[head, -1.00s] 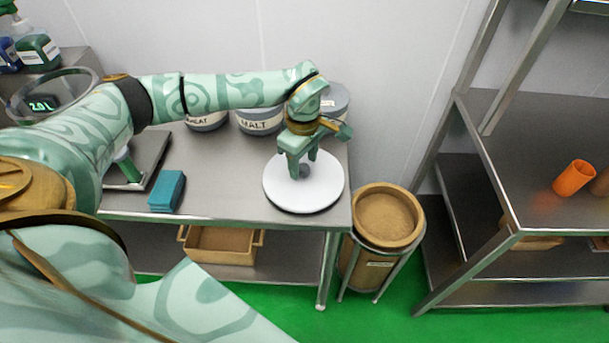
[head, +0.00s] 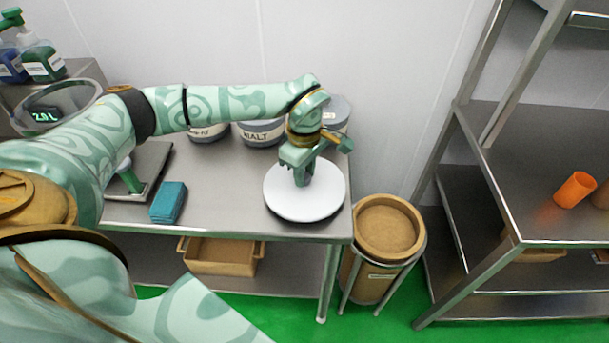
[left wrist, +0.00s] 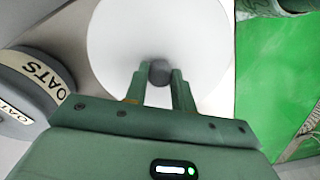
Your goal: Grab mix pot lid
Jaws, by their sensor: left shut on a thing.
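The mix pot lid (head: 325,200) is a white round disc lying on the right end of the steel table. It also fills the upper middle of the left wrist view (left wrist: 115,40), where its dark grey knob (left wrist: 160,72) shows. My left gripper (head: 304,183) is above the lid, and its fingers (left wrist: 160,76) are shut on the knob from both sides. In the head view the fingers hide the knob. I cannot tell whether the lid is lifted off the table. My right gripper is not in view.
Labelled tubs, one marked MALT (head: 262,134), stand behind the lid. A teal block (head: 168,201) lies on the table (head: 228,190) to the left. A brown bin (head: 388,230) stands beside the table's right end. A steel rack (head: 530,190) with an orange cup (head: 574,189) is farther right.

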